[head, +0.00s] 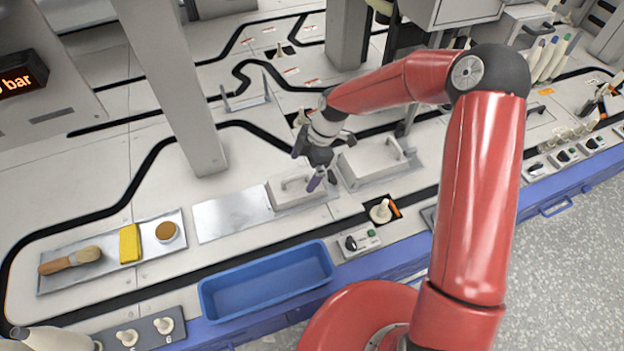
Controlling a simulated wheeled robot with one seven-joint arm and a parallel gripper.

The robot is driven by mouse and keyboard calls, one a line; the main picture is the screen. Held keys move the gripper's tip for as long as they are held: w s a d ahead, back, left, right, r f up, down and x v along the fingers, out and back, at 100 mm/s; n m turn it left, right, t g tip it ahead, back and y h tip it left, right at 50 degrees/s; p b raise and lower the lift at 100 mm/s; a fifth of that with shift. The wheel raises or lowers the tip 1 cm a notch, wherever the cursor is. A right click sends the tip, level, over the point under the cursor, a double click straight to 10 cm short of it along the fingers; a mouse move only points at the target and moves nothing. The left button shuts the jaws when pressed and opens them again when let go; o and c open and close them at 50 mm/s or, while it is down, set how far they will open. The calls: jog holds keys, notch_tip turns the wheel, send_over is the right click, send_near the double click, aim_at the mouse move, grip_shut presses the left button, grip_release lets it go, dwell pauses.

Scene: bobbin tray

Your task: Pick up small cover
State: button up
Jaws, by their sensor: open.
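A small light grey cover (286,195) with a bar handle on top sits at the right end of a flat metal plate (228,217), left of centre in the head view. A second, larger-looking light grey cover (368,165) with a handle stands just right of it. My gripper (322,180) is open and points down near the right end of the small cover, close to its handle. One finger has a purple tip. I cannot tell whether the fingers touch the cover. The gripper hides part of the gap between the two covers.
A blue tray (266,282) lies in front. At left, a metal tray (60,277) holds a brush (70,260), a yellow block (129,243) and a small round pot (167,232). A grey post (175,90) rises behind.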

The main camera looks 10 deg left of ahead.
aim_at(296, 184)
jog(key=x, duration=0.8)
jog(key=shift+w+d+f, duration=0.1)
jog(key=shift+w, duration=0.1)
jog(key=c, duration=0.9)
jog(key=shift+c, duration=0.8)
